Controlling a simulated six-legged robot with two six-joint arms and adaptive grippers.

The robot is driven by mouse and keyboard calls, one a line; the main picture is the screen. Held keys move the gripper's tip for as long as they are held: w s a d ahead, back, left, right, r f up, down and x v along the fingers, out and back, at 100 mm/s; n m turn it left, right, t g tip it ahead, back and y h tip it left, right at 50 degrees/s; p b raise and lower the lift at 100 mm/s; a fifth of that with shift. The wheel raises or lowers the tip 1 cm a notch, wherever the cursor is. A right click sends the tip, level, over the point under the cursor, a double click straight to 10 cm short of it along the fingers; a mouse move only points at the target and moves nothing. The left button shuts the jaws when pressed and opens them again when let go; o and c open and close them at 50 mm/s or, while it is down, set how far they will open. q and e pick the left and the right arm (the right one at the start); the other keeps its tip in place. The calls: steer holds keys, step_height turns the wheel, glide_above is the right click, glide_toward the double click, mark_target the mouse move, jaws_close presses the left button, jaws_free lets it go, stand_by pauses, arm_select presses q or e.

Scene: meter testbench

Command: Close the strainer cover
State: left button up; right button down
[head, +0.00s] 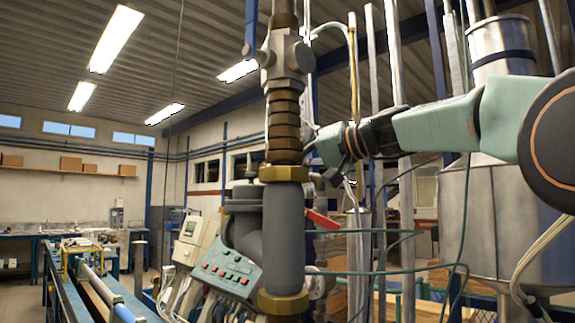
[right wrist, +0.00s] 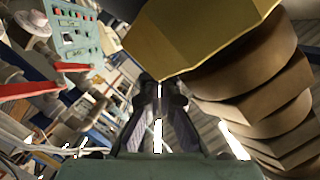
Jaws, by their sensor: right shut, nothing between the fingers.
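My right arm comes in from the right in the head view. Its dark gripper (head: 318,150) is beside the ridged brass section of the upright pipe (head: 285,120), and the pipe partly covers its tips. In the right wrist view the gripper's dark fingers (right wrist: 160,92) are shut and empty, with the brass hex collar (right wrist: 190,38) and ridged brass rings (right wrist: 262,100) close by on the right. A grey flanged body (head: 241,222), possibly the strainer, stands behind the grey pipe sleeve (head: 284,230). I cannot clearly make out its cover. My left gripper is not in view.
A control box with coloured buttons (head: 228,270) sits left of the pipe. A red lever (head: 321,218) is right of it. A large steel tank (head: 505,225), upright pipes and hanging cables crowd the right. Benches (head: 80,245) stand far left.

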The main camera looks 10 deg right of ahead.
steer(key=v, duration=1.1)
steer(key=shift+r, duration=0.15)
steer(key=shift+s, duration=0.3)
steer(key=shift+s, duration=0.15)
